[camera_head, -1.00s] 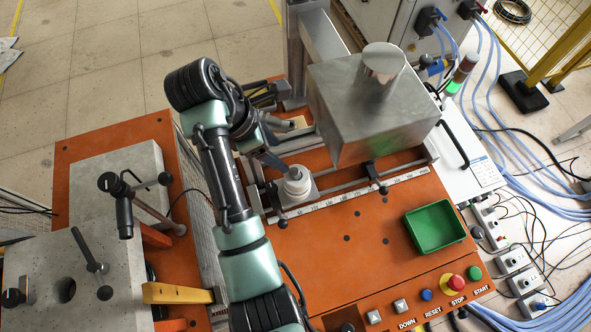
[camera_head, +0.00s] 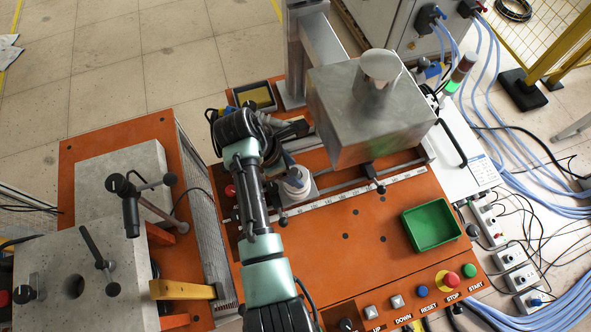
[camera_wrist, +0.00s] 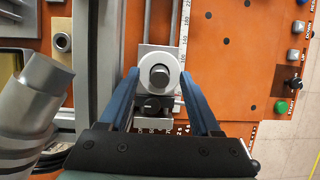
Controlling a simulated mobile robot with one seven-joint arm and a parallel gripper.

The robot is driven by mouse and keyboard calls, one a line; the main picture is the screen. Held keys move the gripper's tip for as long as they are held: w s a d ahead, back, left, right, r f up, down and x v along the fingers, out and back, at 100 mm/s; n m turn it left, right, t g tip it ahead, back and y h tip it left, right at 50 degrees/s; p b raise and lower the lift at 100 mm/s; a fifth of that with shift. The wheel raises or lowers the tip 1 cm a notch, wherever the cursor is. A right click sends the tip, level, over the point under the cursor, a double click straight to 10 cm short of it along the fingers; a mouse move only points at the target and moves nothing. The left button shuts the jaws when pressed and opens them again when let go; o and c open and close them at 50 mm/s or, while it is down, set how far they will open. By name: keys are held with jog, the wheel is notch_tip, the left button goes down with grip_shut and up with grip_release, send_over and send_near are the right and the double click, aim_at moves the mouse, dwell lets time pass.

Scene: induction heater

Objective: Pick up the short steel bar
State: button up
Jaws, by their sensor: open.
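The short steel bar (camera_wrist: 160,76) shows end-on in the wrist view as a dark round top in the middle of a white ring holder (camera_wrist: 148,84). In the head view the white holder (camera_head: 297,184) stands on a small block at the left end of the ruler, and the bar is hard to make out. My gripper (camera_wrist: 160,72) is open, its two blue fingers on either side of the holder with the bar between them in the picture. I cannot tell how far above the bar the fingertips are. Nothing is held.
A large metal box (camera_head: 370,115) stands right of the holder. A green tray (camera_head: 432,225) and a row of control buttons (camera_head: 425,293) lie toward the front right. A concrete block machine (camera_head: 85,260) is at left. The orange panel between holder and tray is clear.

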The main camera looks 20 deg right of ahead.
grip_shut()
jog(key=shift+r, duration=0.15)
